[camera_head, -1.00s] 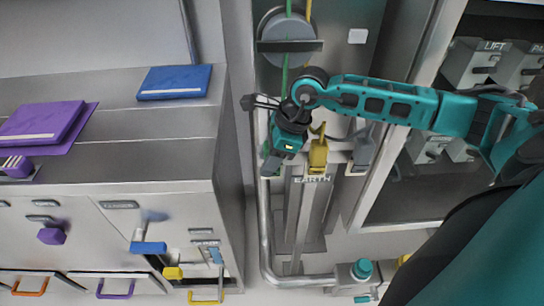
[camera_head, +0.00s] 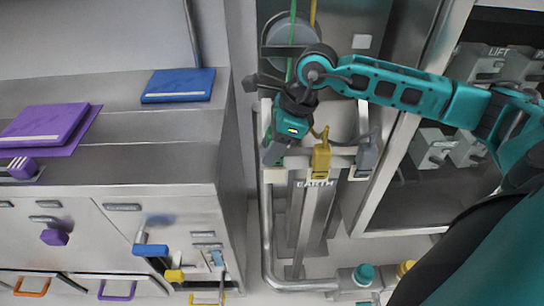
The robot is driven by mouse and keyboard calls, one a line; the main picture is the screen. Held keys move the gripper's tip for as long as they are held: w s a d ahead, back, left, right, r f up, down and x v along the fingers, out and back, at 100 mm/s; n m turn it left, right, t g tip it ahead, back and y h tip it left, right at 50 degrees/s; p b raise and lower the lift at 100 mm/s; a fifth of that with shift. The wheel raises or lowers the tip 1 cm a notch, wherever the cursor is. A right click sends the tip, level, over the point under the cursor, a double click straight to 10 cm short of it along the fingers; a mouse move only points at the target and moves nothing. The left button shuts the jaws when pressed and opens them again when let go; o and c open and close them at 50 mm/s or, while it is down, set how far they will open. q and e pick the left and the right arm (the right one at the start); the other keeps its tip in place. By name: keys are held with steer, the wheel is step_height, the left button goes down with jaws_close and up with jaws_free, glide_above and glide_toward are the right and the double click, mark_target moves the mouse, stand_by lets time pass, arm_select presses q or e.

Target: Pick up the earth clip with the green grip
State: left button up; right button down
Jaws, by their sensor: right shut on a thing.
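The earth clip with the green grip (camera_head: 272,150) is at the left end of the earth rail (camera_head: 297,163), which is marked EARTH. My right gripper (camera_head: 284,134) comes down from above and is shut on this clip; its fingers cover most of the grip. The clip's lower end shows close to the rail; I cannot tell whether it still touches. A yellow clip (camera_head: 321,160) sits in the middle of the rail and a grey clip (camera_head: 366,157) at its right end. My left gripper is not in view.
A green cable and a yellow cable run up past a round reel (camera_head: 292,42) behind my arm. A steel cabinet (camera_head: 170,165) with a blue book and a purple book stands at left. An open rack frame (camera_head: 405,150) is at right.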

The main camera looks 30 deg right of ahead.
step_height(320, 180, up, 15)
steer(key=shift+p, duration=0.3)
stand_by(0.4)
